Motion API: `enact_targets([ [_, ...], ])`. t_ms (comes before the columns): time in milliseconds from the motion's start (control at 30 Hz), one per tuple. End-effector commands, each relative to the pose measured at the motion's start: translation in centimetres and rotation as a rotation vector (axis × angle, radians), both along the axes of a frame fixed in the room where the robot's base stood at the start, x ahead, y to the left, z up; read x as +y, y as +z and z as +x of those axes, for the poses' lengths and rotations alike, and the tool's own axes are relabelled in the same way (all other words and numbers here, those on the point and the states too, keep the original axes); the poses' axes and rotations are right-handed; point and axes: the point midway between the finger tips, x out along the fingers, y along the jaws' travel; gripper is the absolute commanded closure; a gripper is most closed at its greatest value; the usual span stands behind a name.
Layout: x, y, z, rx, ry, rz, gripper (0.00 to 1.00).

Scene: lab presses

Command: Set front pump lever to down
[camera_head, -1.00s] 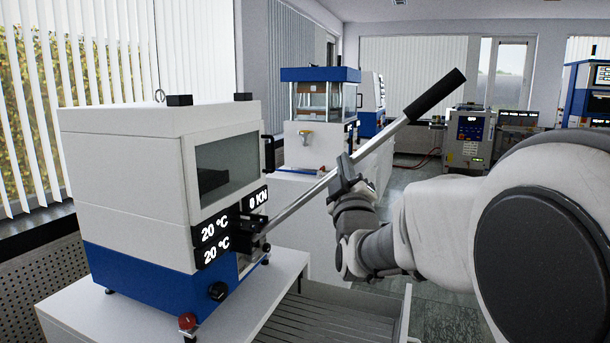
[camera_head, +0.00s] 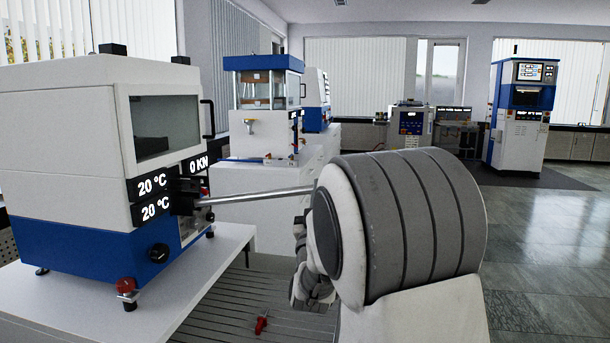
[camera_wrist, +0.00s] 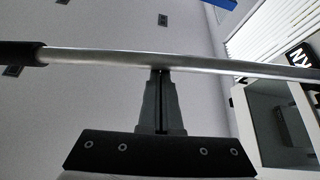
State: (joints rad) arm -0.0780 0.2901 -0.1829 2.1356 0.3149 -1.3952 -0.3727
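The front pump lever is a metal rod (camera_head: 255,196) that runs nearly level from the dark pump mount (camera_head: 185,195) on the near press. Its right end is hidden behind my arm in the head view. In the wrist view the rod (camera_wrist: 105,57) crosses the upper picture, with its black grip (camera_wrist: 20,54) at the left edge. My gripper (camera_wrist: 160,72) has its fingers together, and their tips meet the rod's edge near the middle. No rod shows clearly between the fingers. In the head view the fingers are hidden behind my arm.
The white and blue press (camera_head: 70,170) stands on a white table (camera_head: 60,292) at left. Below the lever is a grey slatted surface (camera_head: 225,300) with a small red object (camera_head: 262,322). Another press (camera_head: 265,85) stands behind. The floor at right (camera_head: 545,260) is open.

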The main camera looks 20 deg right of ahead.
Motion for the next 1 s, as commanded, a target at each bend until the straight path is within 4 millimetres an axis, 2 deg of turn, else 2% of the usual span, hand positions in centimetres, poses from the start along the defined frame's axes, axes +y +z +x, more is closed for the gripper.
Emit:
enact_targets([
  [33, -0.2, -1.1, 0.0, -0.004, -0.002, 0.018, 1.0],
  [100, -0.3, -1.9, 0.0, -0.016, -0.001, 0.04, 1.0],
  [300, -0.5, -3.1, -0.2, -0.041, -0.001, 0.077, 1.0],
  [1000, -0.5, -3.5, -0.1, -0.046, 0.0, 0.085, 1.0],
])
